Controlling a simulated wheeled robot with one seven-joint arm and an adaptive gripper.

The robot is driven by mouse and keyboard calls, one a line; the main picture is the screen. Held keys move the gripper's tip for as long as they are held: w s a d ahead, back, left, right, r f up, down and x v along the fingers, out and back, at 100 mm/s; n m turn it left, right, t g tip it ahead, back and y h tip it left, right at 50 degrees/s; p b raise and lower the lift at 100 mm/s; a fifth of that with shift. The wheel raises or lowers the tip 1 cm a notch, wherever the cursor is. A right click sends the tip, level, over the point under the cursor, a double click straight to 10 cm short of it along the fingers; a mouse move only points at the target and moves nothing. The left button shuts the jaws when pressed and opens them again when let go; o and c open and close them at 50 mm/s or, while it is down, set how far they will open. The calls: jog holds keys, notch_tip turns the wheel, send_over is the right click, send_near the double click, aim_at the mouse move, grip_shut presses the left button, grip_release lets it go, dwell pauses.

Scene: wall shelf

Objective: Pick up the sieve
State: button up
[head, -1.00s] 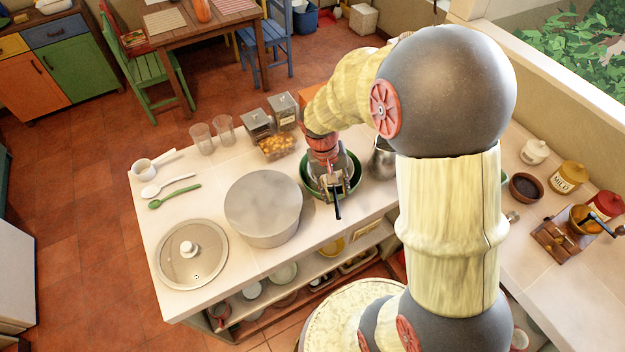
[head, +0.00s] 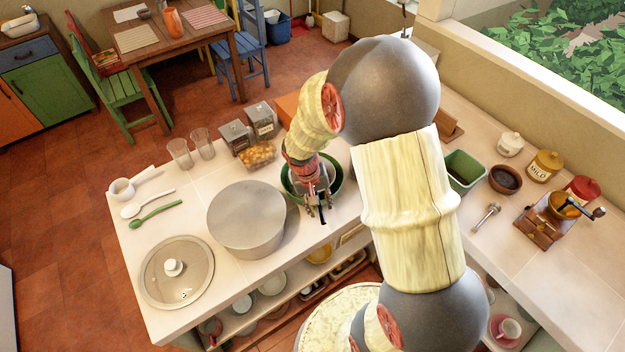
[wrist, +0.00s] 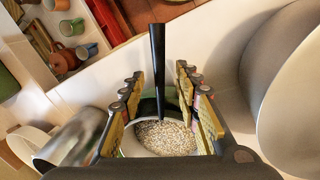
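The sieve (wrist: 165,138) shows in the wrist view as a round grainy mesh with a long black handle pointing up the picture. In the head view its black handle (head: 322,214) sticks out toward the counter's front edge, and my gripper hides the rest. The sieve sits in or over a green bowl (head: 338,187); the exact contact is hidden. My gripper (wrist: 158,95) is open, with one finger on each side of the handle and a gap to both sides. In the head view my gripper (head: 318,198) is low over the bowl.
A large grey pot (head: 248,212) stands close left of the bowl. A metal jug (wrist: 75,138) lies close on the other side. Jars (head: 262,120), glasses (head: 180,153) and a lid (head: 178,270) are on the counter (head: 150,235). An open shelf lies below its front edge.

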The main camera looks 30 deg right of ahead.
jog(key=shift+c, duration=0.2)
jog(key=c, duration=0.7)
grip_shut()
